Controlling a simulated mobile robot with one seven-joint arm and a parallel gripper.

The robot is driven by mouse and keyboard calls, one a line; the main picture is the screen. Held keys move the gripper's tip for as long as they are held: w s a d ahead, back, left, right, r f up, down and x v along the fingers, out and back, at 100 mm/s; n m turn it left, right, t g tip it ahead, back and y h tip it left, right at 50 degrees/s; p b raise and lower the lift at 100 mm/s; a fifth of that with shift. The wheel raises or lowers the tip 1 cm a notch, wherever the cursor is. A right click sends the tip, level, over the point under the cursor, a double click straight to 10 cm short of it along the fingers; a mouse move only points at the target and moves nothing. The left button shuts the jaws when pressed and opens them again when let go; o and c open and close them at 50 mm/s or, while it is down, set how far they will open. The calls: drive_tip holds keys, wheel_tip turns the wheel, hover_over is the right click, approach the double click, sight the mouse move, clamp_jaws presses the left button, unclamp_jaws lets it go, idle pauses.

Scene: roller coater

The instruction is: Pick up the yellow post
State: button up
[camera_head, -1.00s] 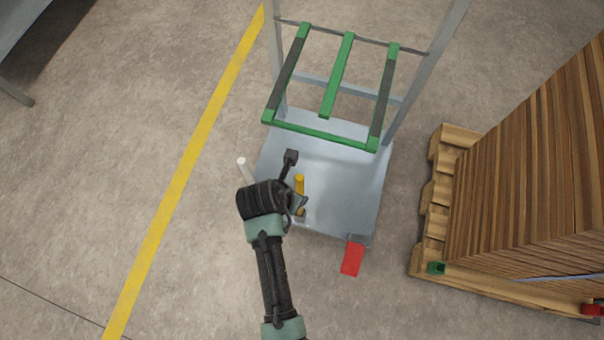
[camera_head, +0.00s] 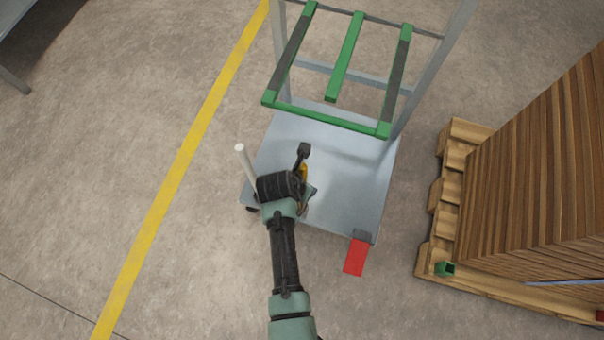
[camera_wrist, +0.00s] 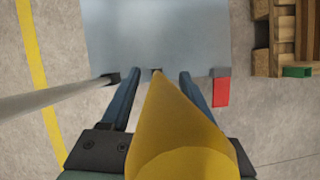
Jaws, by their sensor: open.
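The yellow post (camera_head: 303,176) stands at the near edge of the grey cart platform (camera_head: 345,185), partly hidden behind my wrist in the head view. In the wrist view the yellow post (camera_wrist: 178,125) is large and close, with its round top nearest the camera. My gripper (camera_wrist: 158,75) is open, with one dark blue finger on each side of the post in the picture. Whether either finger touches the post cannot be told.
A white post (camera_head: 246,165) stands left of my wrist, and it also shows in the wrist view (camera_wrist: 55,98). A red piece (camera_head: 356,257) is at the platform's near right corner. A green frame (camera_head: 325,125) stands above the cart. A pallet of boards (camera_head: 540,180) is at the right.

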clamp_jaws()
idle(1.4)
